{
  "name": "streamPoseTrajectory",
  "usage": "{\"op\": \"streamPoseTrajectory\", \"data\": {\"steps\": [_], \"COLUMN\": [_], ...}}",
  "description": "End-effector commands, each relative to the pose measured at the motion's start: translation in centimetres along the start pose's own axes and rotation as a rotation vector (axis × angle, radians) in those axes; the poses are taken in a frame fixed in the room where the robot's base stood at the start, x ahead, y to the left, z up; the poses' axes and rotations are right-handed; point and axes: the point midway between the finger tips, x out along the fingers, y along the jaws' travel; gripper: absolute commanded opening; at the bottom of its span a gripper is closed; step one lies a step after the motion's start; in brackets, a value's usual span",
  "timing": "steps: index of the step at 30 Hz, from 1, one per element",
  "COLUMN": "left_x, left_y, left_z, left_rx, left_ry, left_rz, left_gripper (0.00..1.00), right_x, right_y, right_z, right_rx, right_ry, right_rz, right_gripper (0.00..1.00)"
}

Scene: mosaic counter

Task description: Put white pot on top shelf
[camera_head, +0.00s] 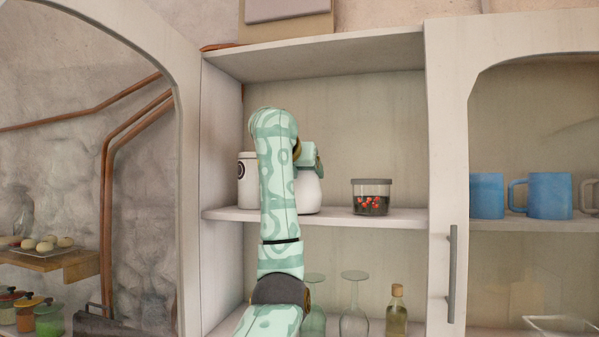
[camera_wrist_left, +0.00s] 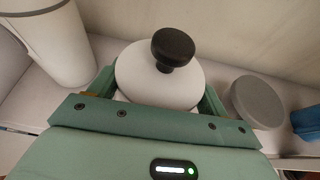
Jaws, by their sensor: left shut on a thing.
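The white pot (camera_head: 308,194) is at the upper inside shelf (camera_head: 335,217) of the open cabinet, partly hidden behind my left arm. Its base looks level with the shelf, but I cannot tell whether it bears on it. In the left wrist view, the white lid (camera_wrist_left: 135,73) with a black knob shows between the fingers. My left gripper (camera_head: 307,158) is shut on the pot, with a green finger on each side in the wrist view (camera_wrist_left: 157,92). My right gripper is not in view.
A white canister (camera_head: 246,182) stands close left of the pot. A grey-lidded glass jar (camera_head: 371,198) with red bits stands to its right, with a gap between. Glasses (camera_head: 354,300) and a bottle (camera_head: 396,312) are below. Blue mugs (camera_head: 549,196) stand in the right section.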

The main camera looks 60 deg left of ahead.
Motion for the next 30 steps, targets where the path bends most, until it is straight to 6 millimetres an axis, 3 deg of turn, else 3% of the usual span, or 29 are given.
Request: {"op": "streamPoseTrajectory", "data": {"steps": [2, 3, 5, 17, 30], "left_x": [0.1, 0.1, 0.1, -0.5, -10.0], "left_y": [0.0, 0.0, 0.0, -0.1, -0.1], "left_z": [-0.2, -0.3, -0.2, 0.0, -0.3], "left_rx": [-0.001, 0.000, 0.000, -0.001, -0.001], "left_ry": [-0.002, 0.000, 0.001, -0.002, -0.006], "left_rz": [-0.001, 0.000, 0.000, -0.003, -0.005], "left_gripper": [0.09, 0.80, 0.96, 0.99, 0.99], "right_x": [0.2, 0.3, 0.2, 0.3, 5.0], "right_y": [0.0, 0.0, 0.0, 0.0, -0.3], "right_z": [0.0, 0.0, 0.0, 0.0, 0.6], "right_rx": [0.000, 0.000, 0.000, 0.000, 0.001], "right_ry": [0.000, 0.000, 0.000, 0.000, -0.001], "right_rz": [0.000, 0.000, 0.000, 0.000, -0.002], "right_gripper": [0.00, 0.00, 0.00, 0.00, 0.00]}}
